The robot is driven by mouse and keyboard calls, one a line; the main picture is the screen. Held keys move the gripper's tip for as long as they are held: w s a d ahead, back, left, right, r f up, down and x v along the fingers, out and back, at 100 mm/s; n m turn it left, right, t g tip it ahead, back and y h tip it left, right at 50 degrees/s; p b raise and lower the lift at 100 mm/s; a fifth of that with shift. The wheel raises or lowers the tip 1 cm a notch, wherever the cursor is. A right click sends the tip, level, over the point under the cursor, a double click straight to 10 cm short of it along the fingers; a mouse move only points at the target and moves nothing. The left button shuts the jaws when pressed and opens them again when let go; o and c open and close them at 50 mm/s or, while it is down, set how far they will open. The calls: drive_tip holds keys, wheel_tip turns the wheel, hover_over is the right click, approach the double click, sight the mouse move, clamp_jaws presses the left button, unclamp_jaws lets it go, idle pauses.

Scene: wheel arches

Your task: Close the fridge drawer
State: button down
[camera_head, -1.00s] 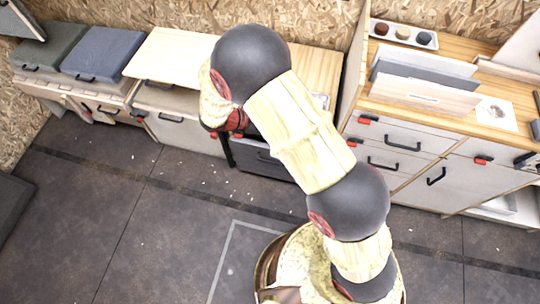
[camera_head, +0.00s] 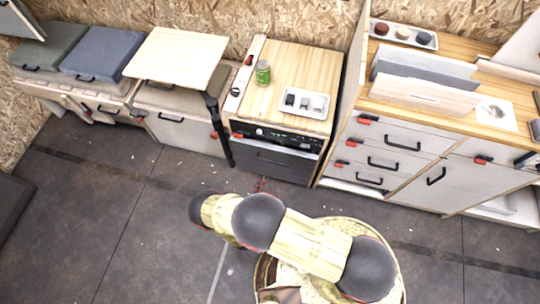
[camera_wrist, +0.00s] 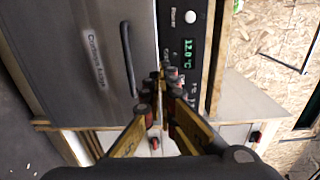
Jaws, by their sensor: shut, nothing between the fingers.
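The fridge drawer (camera_head: 275,168) has a dark grey front and sits low in the cabinet under a black control panel (camera_head: 285,138). In the wrist view the drawer front (camera_wrist: 75,50) fills the left, with a long dark handle (camera_wrist: 129,60). The panel beside it (camera_wrist: 190,48) shows a lit "12.0". A narrow pale strip runs between front and panel; I cannot tell if the drawer is fully flush. My gripper (camera_wrist: 168,80) is shut and empty, its tips in front of the strip between drawer and panel. In the head view my arm bends low in front of the cabinet.
A green can (camera_head: 263,72) and a white tray (camera_head: 304,102) stand on the cabinet top. A dark post (camera_head: 218,130) under a raised tabletop (camera_head: 178,55) stands left of the drawer. White drawers (camera_head: 385,160) are at right. The floor at left is clear.

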drive_tip(key=b, duration=0.2)
approach(272, 150)
drive_tip(key=x, duration=0.7)
drive_tip(key=shift+r, duration=0.25)
drive_tip(key=shift+b+x, duration=0.95)
drive_tip(key=shift+x, duration=0.3)
drive_tip(key=shift+a, duration=0.1)
